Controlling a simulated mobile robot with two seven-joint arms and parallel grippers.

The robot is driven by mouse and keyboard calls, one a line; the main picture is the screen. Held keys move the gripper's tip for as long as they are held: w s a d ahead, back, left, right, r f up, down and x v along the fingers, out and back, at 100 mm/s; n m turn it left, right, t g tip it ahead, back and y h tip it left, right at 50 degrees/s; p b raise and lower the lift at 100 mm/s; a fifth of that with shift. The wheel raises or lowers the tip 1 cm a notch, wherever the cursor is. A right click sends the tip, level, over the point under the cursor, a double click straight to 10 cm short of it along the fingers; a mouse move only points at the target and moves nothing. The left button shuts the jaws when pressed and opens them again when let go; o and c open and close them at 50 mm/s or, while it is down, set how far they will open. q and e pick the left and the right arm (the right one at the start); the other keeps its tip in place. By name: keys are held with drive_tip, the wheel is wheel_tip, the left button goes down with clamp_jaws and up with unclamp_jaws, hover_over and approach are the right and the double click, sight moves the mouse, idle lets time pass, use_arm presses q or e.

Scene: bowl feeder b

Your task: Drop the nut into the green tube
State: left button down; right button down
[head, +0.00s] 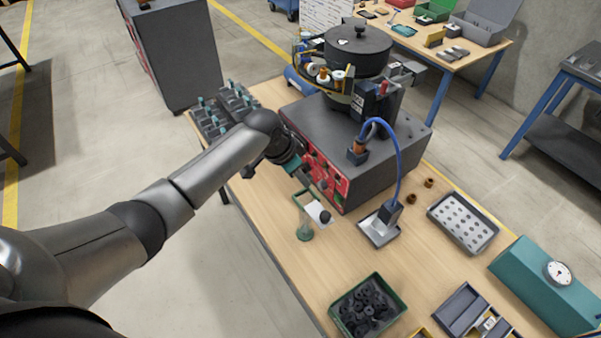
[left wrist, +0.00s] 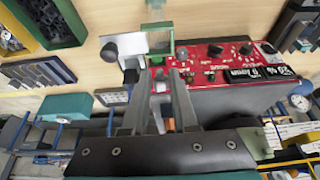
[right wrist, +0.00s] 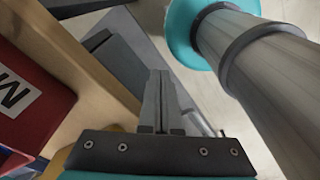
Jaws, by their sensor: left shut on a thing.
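The green tube (head: 304,234) stands upright on the wooden table, clear-walled with a green base and a square green rim at its top. Its green rim also shows in the left wrist view (left wrist: 172,42), just beyond my fingertips. My left gripper (head: 316,186) is above and slightly right of the tube, in front of the red panel. In the left wrist view its fingers (left wrist: 160,72) are slightly apart around something small and greyish; the nut cannot be made out clearly there. My right gripper (right wrist: 159,74) looks shut and empty, away from the table.
A white plate with a black knob (head: 325,216) is beside the tube. The feeder's grey box with a red panel (head: 325,178) stands behind. A green bin of black parts (head: 347,307) is in front, a grey perforated tray (head: 462,222) right. Bare table lies left of the tube.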

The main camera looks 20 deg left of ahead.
use_arm(q)
drive_tip(key=shift+f+b, duration=1.65)
drive_tip(key=shift+f, duration=1.2)
drive_tip(key=c, duration=0.6)
unclamp_jaws()
drive_tip(key=p+v, duration=0.1)
drive_tip(key=v, duration=1.4)
drive_tip(key=shift+s, duration=0.2)
